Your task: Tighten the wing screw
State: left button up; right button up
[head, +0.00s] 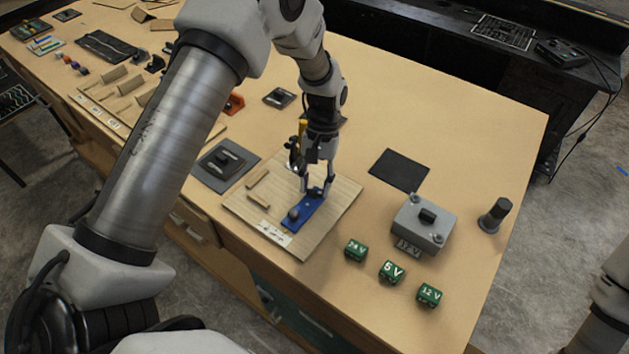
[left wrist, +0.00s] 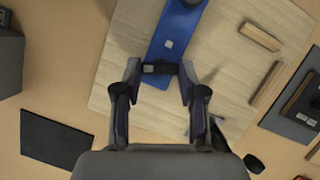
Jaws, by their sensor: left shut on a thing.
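My left gripper (head: 316,187) points down over the far end of a blue bar (head: 304,211) that lies on a light wooden board (head: 335,208). The left wrist view shows the gripper's fingers (left wrist: 160,84) closed from both sides on a small dark piece at the bar's end, which looks like the wing screw (left wrist: 160,68). The blue bar (left wrist: 174,36) runs away from the fingers. A dark round knob (head: 293,214) stands on the bar's near end. The screw's lower part is hidden. My right gripper is not in view.
Two wooden strips (head: 260,180) lie on the board beside the bar. A grey box (head: 424,222), several green voltage cubes (head: 391,271) and a dark cylinder (head: 495,215) stand to the right. A black mat (head: 399,170) lies behind. The table's far right is clear.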

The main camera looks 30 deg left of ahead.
pick_arm(q)
jog(key=m+y, duration=0.1)
jog(key=m, duration=0.1)
jog(key=m+y, duration=0.1)
jog(key=m, duration=0.2)
jog(key=shift+w+d+r+m+p, duration=0.1)
jog(key=shift+d+r+m+p, duration=0.1)
jog(key=shift+m+p, duration=0.15)
jog(key=m+y, duration=0.1)
jog(key=m, duration=0.1)
jog(key=m+t+y+p, duration=0.1)
jog(key=m, duration=0.2)
jog(key=shift+d+m, duration=0.2)
jog(key=shift+m, duration=0.15)
jog(key=o, duration=1.2)
jog(key=shift+c, duration=0.2)
jog(key=shift+d, duration=0.1)
jog(key=shift+f, duration=0.1)
jog(key=v, duration=1.2)
jog(key=shift+s, duration=0.3)
jog(key=shift+d, duration=0.1)
